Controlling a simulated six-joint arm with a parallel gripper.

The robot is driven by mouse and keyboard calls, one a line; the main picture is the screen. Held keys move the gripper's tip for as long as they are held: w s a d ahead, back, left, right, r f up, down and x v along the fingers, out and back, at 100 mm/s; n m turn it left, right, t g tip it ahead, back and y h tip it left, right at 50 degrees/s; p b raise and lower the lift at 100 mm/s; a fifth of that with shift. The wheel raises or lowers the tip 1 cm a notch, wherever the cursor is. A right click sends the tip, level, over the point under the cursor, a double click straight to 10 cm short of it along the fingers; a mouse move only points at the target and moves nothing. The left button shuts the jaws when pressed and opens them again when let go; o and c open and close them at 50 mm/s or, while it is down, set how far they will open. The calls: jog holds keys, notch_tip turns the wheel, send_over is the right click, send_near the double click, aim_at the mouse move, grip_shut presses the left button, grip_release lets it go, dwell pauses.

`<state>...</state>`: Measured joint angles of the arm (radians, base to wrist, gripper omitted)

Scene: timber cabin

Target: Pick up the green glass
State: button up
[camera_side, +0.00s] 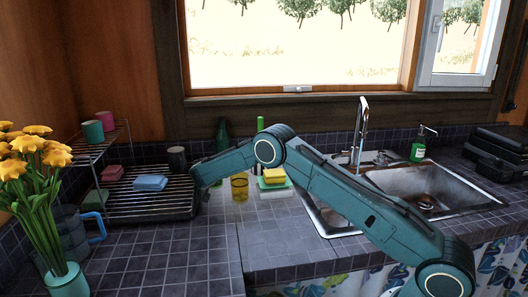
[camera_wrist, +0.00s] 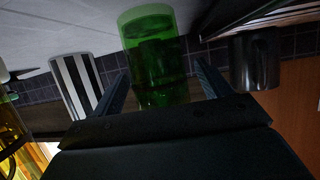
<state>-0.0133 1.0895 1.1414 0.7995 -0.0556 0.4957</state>
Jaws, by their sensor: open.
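A clear green glass (camera_wrist: 152,45) stands in the middle of the wrist view. It is lined up between the two fingers of my gripper (camera_wrist: 162,68), which are apart, one on each side of it. I cannot tell how far the glass reaches in between the fingers, and no finger clearly touches it. In the side view I cannot make out this glass; my arm covers part of the counter there. My gripper's fingers are not clear in the side view either.
A striped cup (camera_wrist: 75,85) and a dark cup (camera_wrist: 255,58) flank the glass. A yellow glass (camera_side: 239,187) stands right of my arm's end. A wire dish rack (camera_side: 150,206) is to the left, a sink (camera_side: 425,187) to the right.

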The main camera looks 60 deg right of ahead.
dwell(0.5)
jog(key=c, duration=1.1)
jog(key=shift+r, duration=0.1)
notch_tip(320, 180, up, 20)
jog(key=shift+f, duration=0.1)
jog(key=shift+f, duration=0.1)
dwell(0.6)
